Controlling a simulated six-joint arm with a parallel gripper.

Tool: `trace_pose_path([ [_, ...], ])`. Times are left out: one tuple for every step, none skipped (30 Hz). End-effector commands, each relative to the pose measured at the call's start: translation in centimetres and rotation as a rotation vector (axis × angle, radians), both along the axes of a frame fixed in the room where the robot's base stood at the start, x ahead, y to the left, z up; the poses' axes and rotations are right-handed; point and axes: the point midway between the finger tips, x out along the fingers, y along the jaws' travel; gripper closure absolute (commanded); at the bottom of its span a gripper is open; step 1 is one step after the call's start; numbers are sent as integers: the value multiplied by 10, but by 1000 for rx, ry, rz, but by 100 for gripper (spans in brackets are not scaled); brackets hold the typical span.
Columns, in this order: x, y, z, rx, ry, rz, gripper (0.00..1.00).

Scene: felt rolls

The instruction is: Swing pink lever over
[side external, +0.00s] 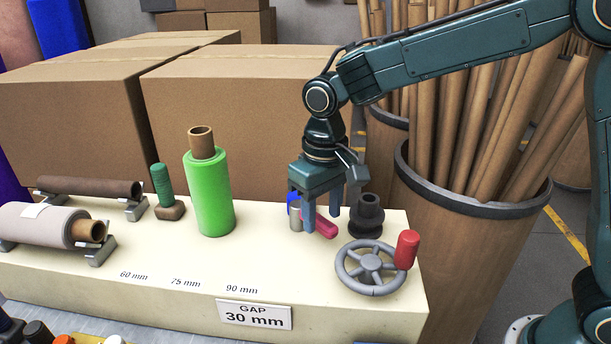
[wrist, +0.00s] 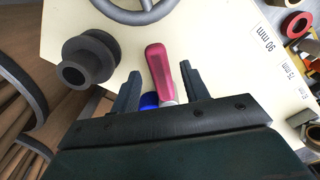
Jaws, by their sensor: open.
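The pink lever (side external: 327,228) lies low over the cream bench top, near its right end, beside a short grey post (side external: 296,220). In the wrist view the lever (wrist: 158,66) points away from my gripper, its rounded end towards the handwheel. My gripper (side external: 322,220) is open and points down over the lever. In the wrist view the two fingers stand on either side of the lever, with a gap showing on each side. A blue part (wrist: 148,101) shows at the lever's near end. The lever's pivot end is partly hidden by my gripper.
A grey handwheel (side external: 371,268) with a red handle (side external: 406,250) is in front. A green roll (side external: 209,190) stands to the left. Cardboard boxes (side external: 230,120) rise behind. The bench (side external: 200,262) is clear at front middle.

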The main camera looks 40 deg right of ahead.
Motion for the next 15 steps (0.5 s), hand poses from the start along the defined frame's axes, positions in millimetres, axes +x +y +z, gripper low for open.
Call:
trace_pose_path([
  [0, 0, 6, 1, -3, 0, 55],
  [0, 0, 9, 1, -3, 0, 55],
  [0, 0, 14, 1, -3, 0, 55],
  [0, 0, 18, 1, -4, 0, 55],
  [0, 0, 22, 1, -4, 0, 55],
  [1, 0, 29, 1, -4, 0, 55],
  [1, 0, 34, 1, -4, 0, 55],
  [1, 0, 39, 2, -5, 0, 55],
  [0, 0, 45, 1, -4, 0, 55],
  [1, 0, 50, 2, -5, 0, 55],
  [1, 0, 56, 1, -4, 0, 55],
  [1, 0, 63, 2, -5, 0, 55],
  [0, 0, 68, 1, -5, 0, 55],
  [0, 0, 73, 2, -5, 0, 55],
  [1, 0, 80, 1, -5, 0, 55],
])
